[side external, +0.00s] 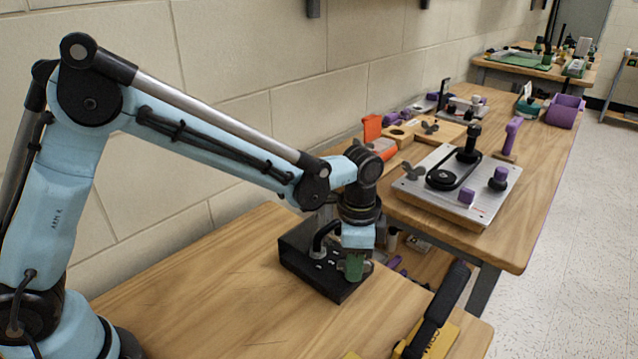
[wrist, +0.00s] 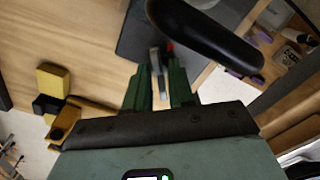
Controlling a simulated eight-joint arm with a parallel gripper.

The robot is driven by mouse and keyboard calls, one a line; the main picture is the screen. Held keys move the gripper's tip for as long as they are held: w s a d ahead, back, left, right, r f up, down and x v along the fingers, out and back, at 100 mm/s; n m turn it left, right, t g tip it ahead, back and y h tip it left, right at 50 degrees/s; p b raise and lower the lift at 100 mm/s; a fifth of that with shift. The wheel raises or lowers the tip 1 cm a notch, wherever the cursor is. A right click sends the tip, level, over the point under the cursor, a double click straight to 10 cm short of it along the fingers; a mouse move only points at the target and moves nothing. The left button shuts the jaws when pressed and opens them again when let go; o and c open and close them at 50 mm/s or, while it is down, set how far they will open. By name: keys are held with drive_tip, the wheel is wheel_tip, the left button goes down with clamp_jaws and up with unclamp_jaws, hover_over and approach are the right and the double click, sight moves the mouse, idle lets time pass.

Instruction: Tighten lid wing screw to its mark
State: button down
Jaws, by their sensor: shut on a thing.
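A black box (side external: 312,268) stands on the near wooden bench; part of its dark top also shows in the wrist view (wrist: 138,38). My gripper (side external: 354,267) points down at the right end of the box, its green fingers low against it. In the wrist view my gripper (wrist: 159,80) is shut on a grey metal piece (wrist: 155,60), apparently the wing screw, standing between the fingertips. A small red spot (wrist: 170,46) shows just beside it, possibly the mark. The screw's base and thread are hidden, and its alignment with the mark cannot be told.
A thick black curved handle (wrist: 205,35) arches close beside the fingers. A yellow and black tool (side external: 435,315) lies at the bench's front right. The farther bench holds a metal plate fixture (side external: 462,202) with knobs. The bench left of the box is clear.

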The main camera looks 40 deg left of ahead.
drive_tip(key=shift+m, duration=1.9)
drive_tip(key=shift+m, duration=1.4)
drive_tip(key=shift+m, duration=0.8)
drive_tip(key=c, duration=1.2)
unclamp_jaws()
drive_tip(key=shift+o, duration=0.2)
